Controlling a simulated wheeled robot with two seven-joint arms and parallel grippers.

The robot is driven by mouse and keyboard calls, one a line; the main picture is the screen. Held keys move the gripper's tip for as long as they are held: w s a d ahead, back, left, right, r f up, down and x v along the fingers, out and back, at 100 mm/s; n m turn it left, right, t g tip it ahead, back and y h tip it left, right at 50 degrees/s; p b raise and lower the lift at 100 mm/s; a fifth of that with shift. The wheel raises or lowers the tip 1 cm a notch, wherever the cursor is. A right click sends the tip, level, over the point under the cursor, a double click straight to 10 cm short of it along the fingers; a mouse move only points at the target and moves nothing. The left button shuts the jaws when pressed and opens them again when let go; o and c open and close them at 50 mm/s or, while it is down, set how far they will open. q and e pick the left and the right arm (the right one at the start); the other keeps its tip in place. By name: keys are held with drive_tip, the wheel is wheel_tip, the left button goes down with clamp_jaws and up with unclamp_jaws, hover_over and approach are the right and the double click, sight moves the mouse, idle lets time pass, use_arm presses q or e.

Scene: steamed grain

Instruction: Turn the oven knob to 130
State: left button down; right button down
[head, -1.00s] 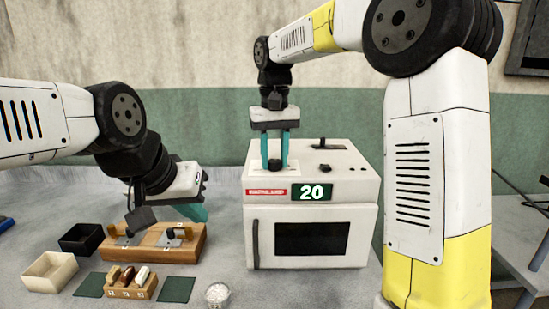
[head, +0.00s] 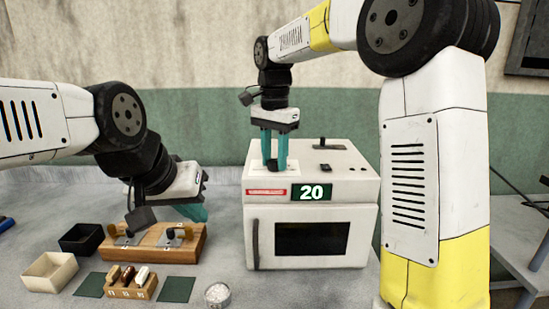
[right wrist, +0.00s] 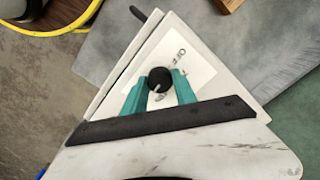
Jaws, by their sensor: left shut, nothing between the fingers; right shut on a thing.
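The white oven (head: 258,225) stands on the table with its door shut, and its green display (head: 312,192) reads 20. The black round knob (right wrist: 159,80) sits on a white label plate on the oven's top; it also shows between the fingers in the head view (head: 272,164). My right gripper (head: 274,160) points straight down from above. In the right wrist view its teal fingers (right wrist: 160,88) are shut on the knob, one on each side. My left gripper (head: 203,213) is shut and empty, low above the table left of the oven.
A wooden block with metal fittings (head: 150,248) lies under my left gripper. A black box (head: 78,240), a beige box (head: 47,275), a small wooden rack (head: 125,292), two green mats and a bowl of white grains (head: 218,295) are in front. A black switch (head: 323,145) is on the oven's top.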

sight(275, 160)
drive_tip(key=shift+r+m, duration=0.1)
drive_tip(key=shift+m, duration=0.6)
drive_tip(key=c, duration=1)
unclamp_jaws()
wheel_tip(275, 160, up, 8)
drive_tip(key=shift+f, duration=0.2)
drive_tip(key=shift+r, duration=0.1)
